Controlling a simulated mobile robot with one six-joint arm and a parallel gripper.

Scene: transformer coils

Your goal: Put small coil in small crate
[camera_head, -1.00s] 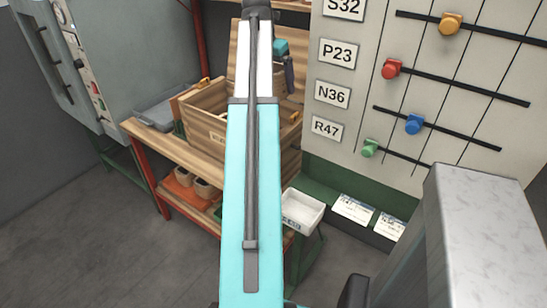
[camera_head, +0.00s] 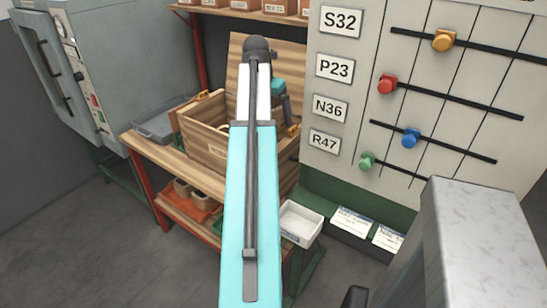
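I do not see a small coil in this view. A wooden crate (camera_head: 204,153) with a raised lid stands on the wooden bench; its inside is mostly hidden by its front wall and my arm. I cannot tell whether it is the small crate. My light-blue arm runs up the middle of the view. The dark end of my arm, with my gripper (camera_head: 287,112), hangs at the right side of the crate, partly behind the arm. Its fingers and anything between them cannot be made out.
A grey tray (camera_head: 160,124) lies on the bench left of the crate. Small bins (camera_head: 190,192) sit on the lower shelf. A white bin (camera_head: 300,222) stands right of the arm. A board with coloured knobs (camera_head: 345,100) rises at the right; a grey cabinet (camera_head: 75,75) stands left.

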